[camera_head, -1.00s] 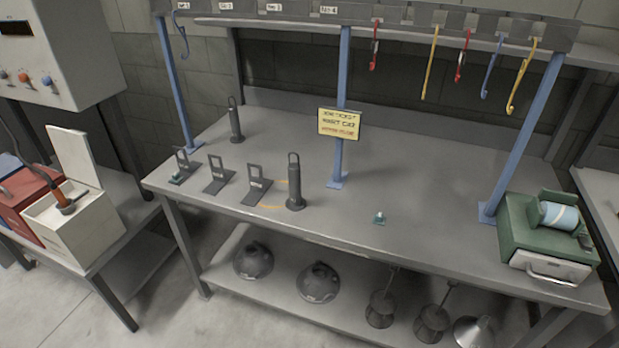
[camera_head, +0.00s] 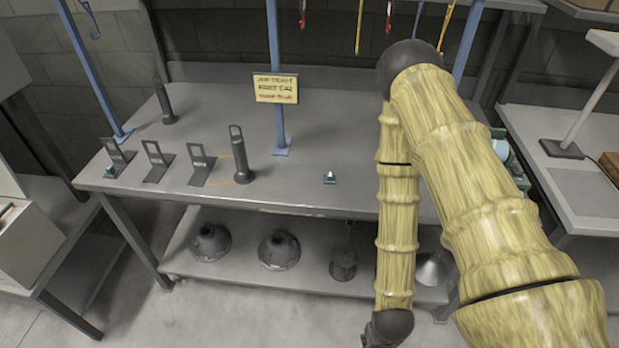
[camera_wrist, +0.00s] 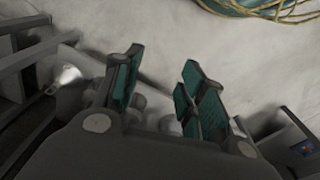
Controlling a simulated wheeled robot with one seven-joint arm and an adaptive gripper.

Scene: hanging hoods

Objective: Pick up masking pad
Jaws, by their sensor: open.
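A small teal piece with a pale top (camera_head: 330,178), perhaps the masking pad, sits on the grey workbench (camera_head: 300,203) near its front edge. In the head view my arm folds down in front of the bench on the right, and the gripper is out of frame.
Black brackets (camera_head: 157,161) and a dark upright cylinder (camera_head: 241,157) stand left of the teal piece. A yellow sign (camera_head: 275,88) is on a blue post. Hooks hang above. Domed hoods (camera_head: 279,250) rest on the lower shelf. Coiled cable (camera_wrist: 270,8) lies on the floor.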

